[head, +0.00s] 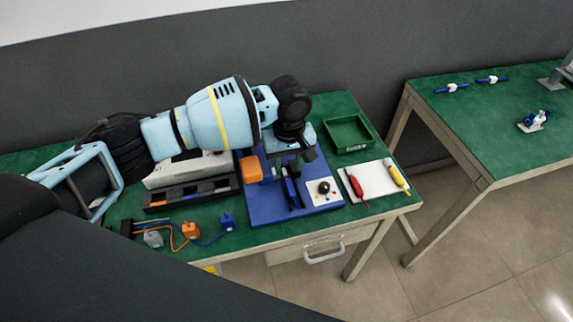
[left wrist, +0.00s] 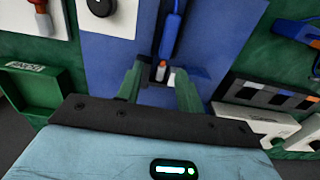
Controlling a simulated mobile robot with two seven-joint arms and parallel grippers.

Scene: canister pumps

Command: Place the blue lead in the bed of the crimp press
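The blue lead, a blue wire with a blue plug (head: 228,220), lies on the front left of the green table. Its plug also shows at the upper right of the left wrist view (left wrist: 297,30). The crimp press stands on a blue base plate (head: 268,211). On it a blue, dark-edged bar (head: 292,190) runs front to back; this bar shows in the left wrist view (left wrist: 172,30). My left gripper (left wrist: 160,78) points down over the press. Its fingers stand apart, with a small orange-tipped part between them; contact is unclear. My right gripper is out of view.
An orange plug (head: 190,230) and a grey plug (head: 153,239) lie left of the blue plug. A black rack (head: 190,195) stands behind them. A green tray (head: 350,134) and a white board (head: 375,180) with red and yellow tools are right of the press. Another green table (head: 500,125) stands farther right.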

